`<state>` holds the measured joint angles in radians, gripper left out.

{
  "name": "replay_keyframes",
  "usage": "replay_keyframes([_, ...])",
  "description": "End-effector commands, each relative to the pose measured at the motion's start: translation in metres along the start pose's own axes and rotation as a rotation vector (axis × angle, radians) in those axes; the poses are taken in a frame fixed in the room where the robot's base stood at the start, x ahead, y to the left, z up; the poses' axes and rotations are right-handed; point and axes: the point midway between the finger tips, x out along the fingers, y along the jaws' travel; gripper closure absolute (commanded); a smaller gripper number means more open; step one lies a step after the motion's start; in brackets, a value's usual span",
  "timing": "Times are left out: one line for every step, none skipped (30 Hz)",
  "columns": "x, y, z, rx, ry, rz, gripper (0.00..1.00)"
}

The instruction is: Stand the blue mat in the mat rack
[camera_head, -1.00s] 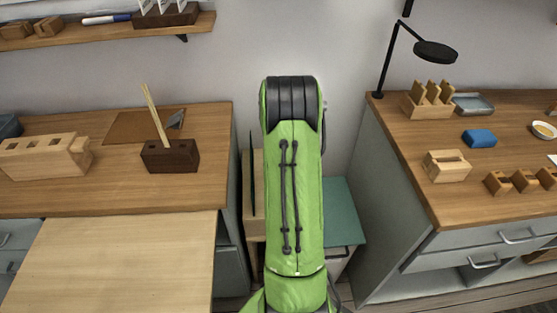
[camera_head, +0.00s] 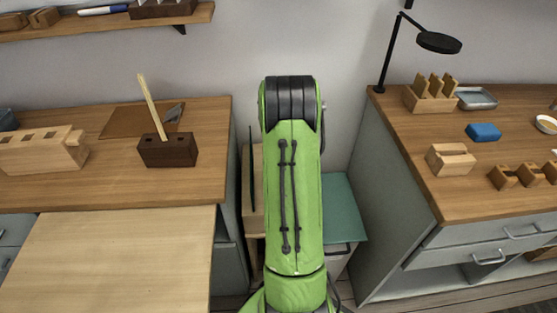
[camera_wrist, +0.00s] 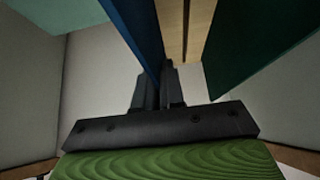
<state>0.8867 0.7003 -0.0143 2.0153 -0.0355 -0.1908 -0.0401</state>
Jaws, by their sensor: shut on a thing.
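The blue mat (camera_wrist: 136,28) is a thin dark blue sheet, seen edge-on in the wrist view. My gripper (camera_wrist: 158,88) is shut on its near edge. The pale wooden mat rack (camera_wrist: 186,25) is just right of the mat there, and a dark green mat (camera_wrist: 255,40) stands on the rack's far side. In the head view the rack (camera_head: 257,190) shows partly left of my green arm, with a dark upright sheet (camera_head: 251,170) at it. My arm hides my gripper and the blue mat there. I cannot tell whether the blue mat touches the rack.
A teal-topped cabinet (camera_head: 341,215) stands right of the arm, also at the wrist view's upper left (camera_wrist: 65,15).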

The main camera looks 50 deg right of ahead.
Motion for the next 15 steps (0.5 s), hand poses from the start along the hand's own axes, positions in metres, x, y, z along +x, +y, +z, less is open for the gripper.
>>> replay_keyframes([0.0004,0.0,-0.0002,0.0,0.002,0.0,1.0])
replay_keyframes([0.0004,-0.0001,-0.0002,0.0,0.002,0.0,1.0])
replay_keyframes([0.0003,-0.0001,-0.0002,0.0,0.002,0.0,1.0])
replay_keyframes([0.0002,-0.0001,-0.0003,0.0,0.002,0.0,1.0])
replay_keyframes([0.0002,-0.0001,-0.0003,0.0,0.002,0.0,1.0])
replay_keyframes([0.0001,-0.0001,-0.0004,0.0,0.002,0.0,1.0])
replay_keyframes([0.0001,-0.0001,-0.0004,0.0,0.002,0.0,1.0])
replay_keyframes([0.0001,-0.0001,-0.0004,0.0,0.002,0.0,1.0])
replay_keyframes([0.0001,-0.0001,-0.0004,0.0,0.002,0.0,0.87])
replay_keyframes([0.0001,-0.0001,-0.0004,0.0,0.002,0.0,0.82])
replay_keyframes([0.0001,-0.0001,-0.0004,0.0,0.002,0.0,0.78])
replay_keyframes([0.0001,-0.0001,-0.0003,0.0,0.001,0.0,0.71])
replay_keyframes([0.0001,-0.0001,-0.0003,0.0,0.001,0.0,0.67])
replay_keyframes([0.0001,-0.0001,-0.0002,0.0,0.001,0.0,0.62])
replay_keyframes([0.0001,-0.0001,-0.0002,0.0,0.001,0.0,0.62])
